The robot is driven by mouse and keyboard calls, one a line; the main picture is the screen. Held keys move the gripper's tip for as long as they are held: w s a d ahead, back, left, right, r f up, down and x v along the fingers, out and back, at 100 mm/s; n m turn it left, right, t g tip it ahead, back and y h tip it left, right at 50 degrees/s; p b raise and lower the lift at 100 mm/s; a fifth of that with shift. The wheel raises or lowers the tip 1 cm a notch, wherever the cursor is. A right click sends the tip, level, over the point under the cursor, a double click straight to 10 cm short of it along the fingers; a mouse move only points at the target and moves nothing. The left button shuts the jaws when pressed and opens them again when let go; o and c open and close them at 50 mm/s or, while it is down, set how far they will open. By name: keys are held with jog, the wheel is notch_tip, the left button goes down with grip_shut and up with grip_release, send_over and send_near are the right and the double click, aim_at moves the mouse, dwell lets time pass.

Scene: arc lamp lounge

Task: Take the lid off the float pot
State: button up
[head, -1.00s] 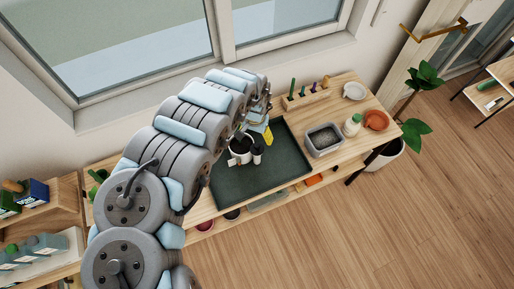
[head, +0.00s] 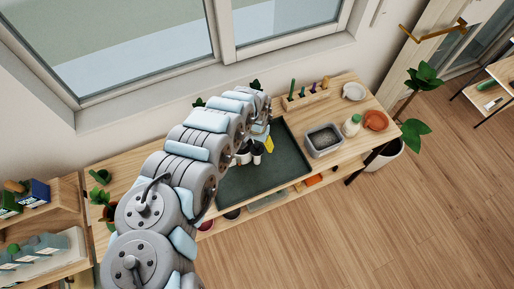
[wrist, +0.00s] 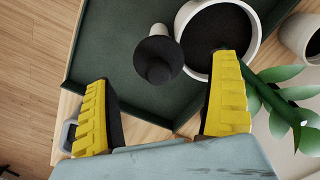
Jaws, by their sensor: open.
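A small pale vessel (head: 257,159) with a dark top stands on the dark green tray; I take it for the float pot. In the wrist view its round dark lid (wrist: 150,52) carries a dark cylindrical knob (wrist: 158,72). My gripper (wrist: 164,82) is open and empty, with yellow ribbed fingers either side of the knob, apart from it. How far the fingertips are above the lid is unclear. In the head view the arm hides most of the gripper; one yellow finger (head: 269,144) shows.
A larger white pot with dark filling (wrist: 255,32) stands close beside the vessel, near the right finger. Green leaves (wrist: 285,90) lie right of that finger. The green tray (head: 285,172) is clear toward its front. A grey bin (head: 323,140) stands to its right.

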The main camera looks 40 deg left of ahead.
jog(key=shift+d+f, duration=0.2)
jog(key=shift+f, duration=0.45)
jog(key=shift+s+a+f, duration=0.1)
jog(key=shift+f, duration=0.65)
jog(key=c, duration=1.2)
